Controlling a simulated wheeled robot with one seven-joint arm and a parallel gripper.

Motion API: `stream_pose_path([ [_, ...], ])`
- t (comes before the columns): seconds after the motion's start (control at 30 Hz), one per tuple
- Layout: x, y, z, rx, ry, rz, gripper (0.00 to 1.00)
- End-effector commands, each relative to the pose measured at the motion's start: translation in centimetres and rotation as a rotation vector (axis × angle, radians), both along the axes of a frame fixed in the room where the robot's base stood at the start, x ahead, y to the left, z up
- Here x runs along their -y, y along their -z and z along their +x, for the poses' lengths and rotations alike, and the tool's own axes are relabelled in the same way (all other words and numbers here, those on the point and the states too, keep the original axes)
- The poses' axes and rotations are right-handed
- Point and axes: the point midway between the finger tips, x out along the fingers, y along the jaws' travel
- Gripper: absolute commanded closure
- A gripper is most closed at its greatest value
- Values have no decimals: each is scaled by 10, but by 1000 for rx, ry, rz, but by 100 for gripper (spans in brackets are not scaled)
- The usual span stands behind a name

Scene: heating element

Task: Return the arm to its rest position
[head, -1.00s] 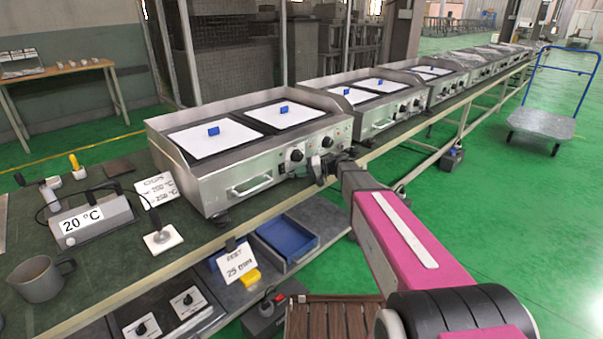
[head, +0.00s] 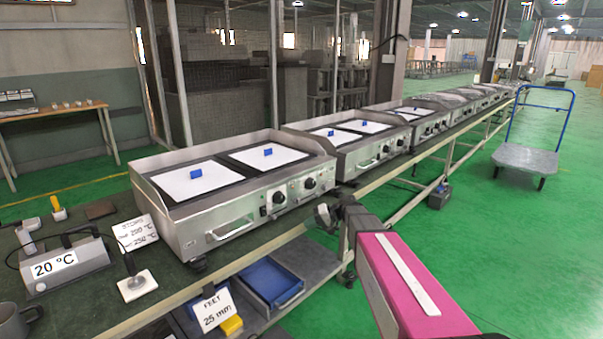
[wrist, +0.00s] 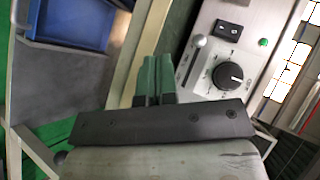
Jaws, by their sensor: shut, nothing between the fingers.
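My gripper (head: 325,215) is at the end of my pink arm, just in front of the right front corner of the nearest steel griddle (head: 190,243). In the wrist view its two green fingers (wrist: 155,80) are together with nothing held. They point toward the griddle's front panel, where a black knob (wrist: 228,76), a black switch (wrist: 229,28) and a green lamp (wrist: 263,42) show. I cannot tell the exact gap between fingers and panel; no contact is visible. My arm reaches in from the lower right of the head view.
A blue tray (head: 270,283) sits on the shelf below the bench. A temperature unit (head: 65,263) and a grey mug (head: 12,323) stand at left. More griddles (head: 350,140) run along the line. A trolley (head: 525,158) stands on open green floor at right.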

Motion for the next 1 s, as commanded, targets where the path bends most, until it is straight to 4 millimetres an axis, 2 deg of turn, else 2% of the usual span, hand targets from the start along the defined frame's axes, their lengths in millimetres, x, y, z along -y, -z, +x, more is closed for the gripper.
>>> stream_pose_path([
  [0.03,7,12,-25,-24,8,-75,100],
  [0.17,32,43,-71,-78,37,-289,100],
  [0.3,68,71,-123,-121,76,-540,100],
  [0.5,121,91,-184,-137,133,-859,100],
  [0.6,140,93,-202,-130,152,-968,100],
  [0.7,152,93,-211,-124,164,-1032,100],
  [1.0,158,94,-213,-119,170,-1066,100],
])
